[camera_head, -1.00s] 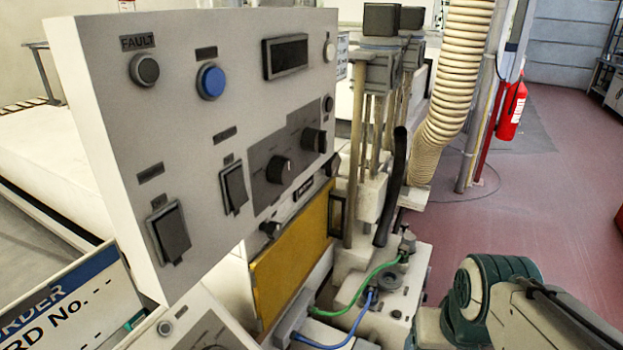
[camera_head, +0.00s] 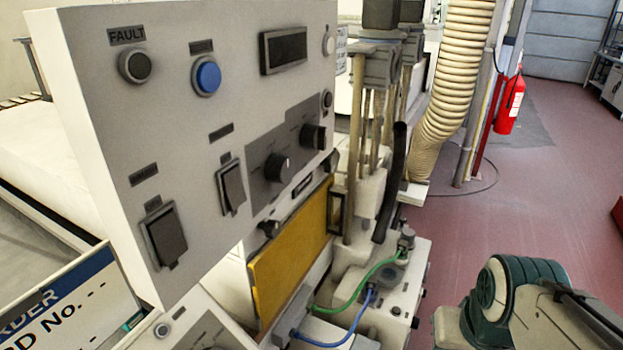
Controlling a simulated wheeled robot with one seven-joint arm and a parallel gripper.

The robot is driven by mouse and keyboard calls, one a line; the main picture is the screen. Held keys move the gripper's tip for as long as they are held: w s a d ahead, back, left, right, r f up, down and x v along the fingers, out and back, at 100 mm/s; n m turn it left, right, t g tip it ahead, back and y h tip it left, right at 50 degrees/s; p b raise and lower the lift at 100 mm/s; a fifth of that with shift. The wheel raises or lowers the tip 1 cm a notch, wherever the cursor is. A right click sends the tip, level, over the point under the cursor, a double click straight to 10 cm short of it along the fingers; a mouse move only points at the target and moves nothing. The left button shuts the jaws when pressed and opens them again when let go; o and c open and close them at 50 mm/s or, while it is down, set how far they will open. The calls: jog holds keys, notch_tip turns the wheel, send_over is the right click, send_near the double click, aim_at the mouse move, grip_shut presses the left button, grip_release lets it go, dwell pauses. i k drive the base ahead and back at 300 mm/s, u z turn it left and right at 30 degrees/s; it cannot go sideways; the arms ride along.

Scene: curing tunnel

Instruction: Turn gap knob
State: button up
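A light grey control panel (camera_head: 105,150) fills the left half of the head view. Two dark knobs sit on its darker grey plate: a left knob (camera_head: 277,167) and a right knob (camera_head: 313,137). A smaller dark knob (camera_head: 268,229) is below the plate. The labels by the knobs are too small to read, so I cannot tell which is the gap knob. My arm (camera_head: 520,305) shows at the lower right, apart from the panel. My gripper is not in view.
A yellow panel (camera_head: 290,258), green hose (camera_head: 362,283) and blue hose (camera_head: 345,335) lie below the control panel. Posts and a beige corrugated duct (camera_head: 452,90) stand behind. A red extinguisher (camera_head: 510,103) hangs farther back. The reddish floor (camera_head: 560,190) at right is clear.

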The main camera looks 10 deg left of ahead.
aim_at(330, 162)
jog(key=z, duration=0.1)
jog(key=k, duration=0.25)
jog(key=u, duration=1.1)
jog(key=k, duration=1.3)
jog(key=z, duration=0.7)
jog(key=i, duration=0.75)
jog(key=z, duration=0.55)
jog(key=i, duration=0.7)
jog(key=u, duration=0.95)
jog(key=i, duration=0.55)
jog(key=u, duration=0.6)
